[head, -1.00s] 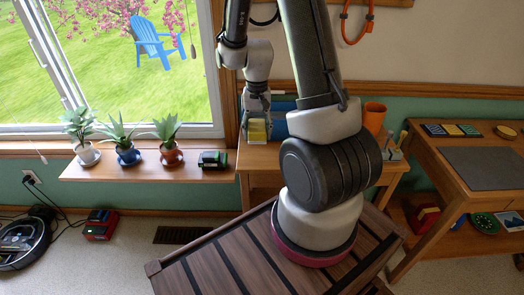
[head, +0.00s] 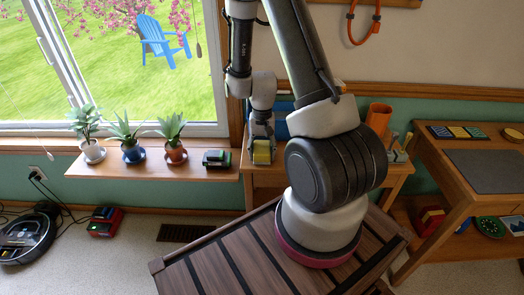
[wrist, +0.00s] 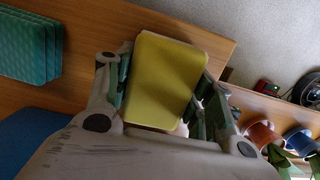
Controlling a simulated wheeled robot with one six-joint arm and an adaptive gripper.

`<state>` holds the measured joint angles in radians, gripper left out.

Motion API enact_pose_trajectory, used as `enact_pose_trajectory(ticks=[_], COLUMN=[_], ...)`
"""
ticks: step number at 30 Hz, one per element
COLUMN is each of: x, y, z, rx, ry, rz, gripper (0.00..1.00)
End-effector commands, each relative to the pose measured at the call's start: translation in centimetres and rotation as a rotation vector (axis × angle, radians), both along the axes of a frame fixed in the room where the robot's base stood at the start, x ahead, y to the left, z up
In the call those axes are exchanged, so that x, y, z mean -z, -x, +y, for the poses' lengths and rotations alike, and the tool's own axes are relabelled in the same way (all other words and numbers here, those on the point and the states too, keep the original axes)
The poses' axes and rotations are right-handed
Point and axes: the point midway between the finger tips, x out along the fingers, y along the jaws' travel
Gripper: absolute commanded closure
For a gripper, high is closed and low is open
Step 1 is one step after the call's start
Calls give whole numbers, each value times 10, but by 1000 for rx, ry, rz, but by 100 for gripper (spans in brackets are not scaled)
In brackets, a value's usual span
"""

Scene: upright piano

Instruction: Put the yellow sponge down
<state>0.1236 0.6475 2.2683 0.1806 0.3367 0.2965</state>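The yellow sponge (head: 262,154) is between the fingers of my gripper (head: 262,141) in the head view, low over the left part of the wooden table (head: 252,178). In the wrist view the sponge (wrist: 165,80) fills the gap between the two fingers of my gripper (wrist: 162,95), one along each side, so the gripper is shut on it. Its broad yellow face is toward the wrist camera, with a pale edge. I cannot tell whether its underside touches the table top.
A teal ridged stack (wrist: 30,45) and a blue object (wrist: 38,140) lie beside the sponge on the table. An orange cup (head: 378,118) stands further right. The window shelf (head: 110,172) holds several potted plants and a green-black device (head: 216,158).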

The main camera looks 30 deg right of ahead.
Motion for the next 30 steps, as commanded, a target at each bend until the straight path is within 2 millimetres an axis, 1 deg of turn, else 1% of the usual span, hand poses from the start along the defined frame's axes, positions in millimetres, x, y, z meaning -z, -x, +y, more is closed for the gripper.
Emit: enact_pose_trajectory(ticks=[1,3,4,13,16,20,27,30], x=[0,0,0,-1,-7,-28,-83,-101], y=[0,0,0,0,-1,-3,-9,-10], z=[0,0,0,0,0,-2,-6,-7], rx=[0,0,0,0,0,0,0,0], ry=[0,0,0,0,0,1,0,0], rz=[0,0,0,0,-1,-4,-6,-4], gripper=[40,27,25,25,25,25,25,25])
